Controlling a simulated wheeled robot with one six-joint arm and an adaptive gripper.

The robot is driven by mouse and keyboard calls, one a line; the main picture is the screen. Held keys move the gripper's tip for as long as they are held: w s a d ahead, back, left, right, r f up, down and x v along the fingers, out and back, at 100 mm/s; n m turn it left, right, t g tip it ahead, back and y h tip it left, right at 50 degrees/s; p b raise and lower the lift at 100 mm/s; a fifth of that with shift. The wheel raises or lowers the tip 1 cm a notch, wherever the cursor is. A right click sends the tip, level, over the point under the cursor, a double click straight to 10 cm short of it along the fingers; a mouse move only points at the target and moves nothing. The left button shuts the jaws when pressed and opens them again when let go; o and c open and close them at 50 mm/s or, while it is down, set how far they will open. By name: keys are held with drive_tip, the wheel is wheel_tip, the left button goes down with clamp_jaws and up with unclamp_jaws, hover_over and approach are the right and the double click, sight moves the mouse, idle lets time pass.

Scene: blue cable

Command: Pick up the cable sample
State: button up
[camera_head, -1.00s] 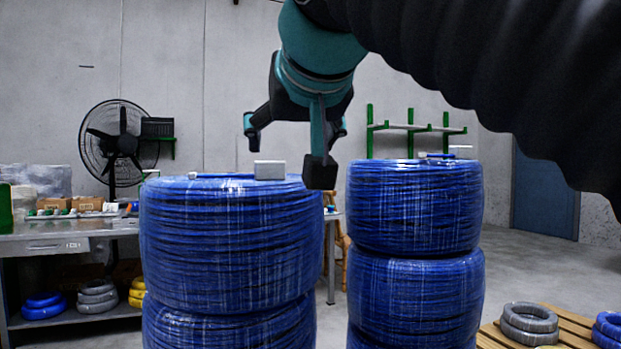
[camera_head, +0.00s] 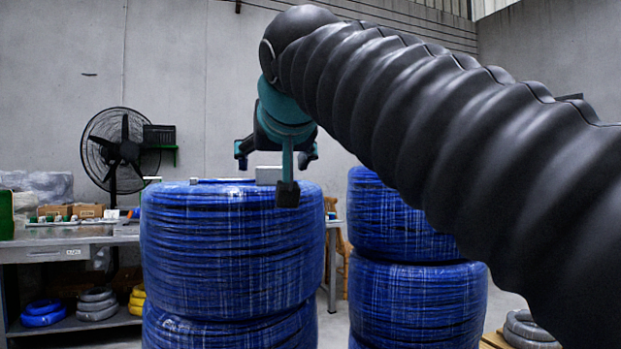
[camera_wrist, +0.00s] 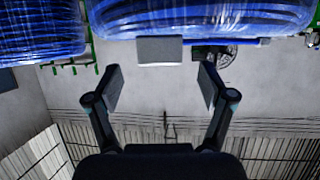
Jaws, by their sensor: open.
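The cable sample, a short blue cable (camera_head: 222,181) with a white block (camera_head: 268,175) at one end and a small white tip at the other, lies on top of the left stack of blue coils (camera_head: 230,250). My gripper (camera_head: 265,172) is open and empty, pointing down at the white block, partly in front of it. In the wrist view the white block (camera_wrist: 160,50) lies just beyond the space between my open fingers (camera_wrist: 161,75), roughly centred. The blue cable (camera_wrist: 215,42) runs right from it there. No contact is visible.
A second stack of wrapped blue coils (camera_head: 415,295) stands to the right, partly hidden by my arm. A workbench (camera_head: 60,238) with boxes and a black fan (camera_head: 115,150) are at the left. Coils lie on a pallet at lower right.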

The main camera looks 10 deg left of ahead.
sight(271, 168)
drive_tip(key=x, duration=0.4)
drive_tip(key=shift+w, duration=0.15)
drive_tip(key=shift+r, duration=0.1)
drive_tip(key=c, duration=1.4)
